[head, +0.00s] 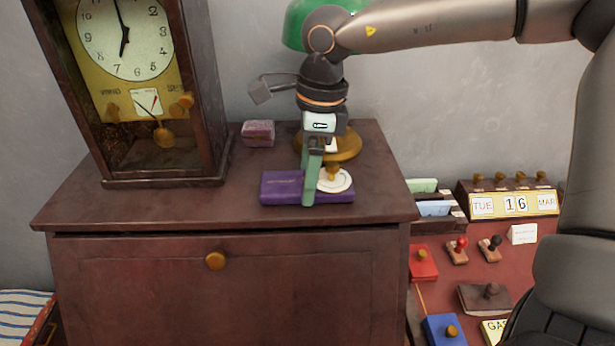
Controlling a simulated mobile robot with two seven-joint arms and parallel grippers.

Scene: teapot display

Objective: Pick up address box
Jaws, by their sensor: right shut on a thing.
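A flat purple box (281,186) with small, unreadable lettering lies on top of the brown cabinet, near its front right. My right gripper (312,172) comes down over it from above. One green finger stands upright against the box's front side, and the other finger is mostly hidden. The gripper appears shut on this purple box, which looks level and at or very near the cabinet top. A white disc with a brass knob (334,180) shows just right of the finger, over the box. A smaller mauve box (258,133) sits farther back. My left gripper is out of view.
A tall wooden clock (165,184) stands on the left of the cabinet (130,212). A brass lamp base (345,146) and green shade (296,25) are close behind my gripper. A lower red desk (470,268) at right holds stamps and a date calendar (515,204).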

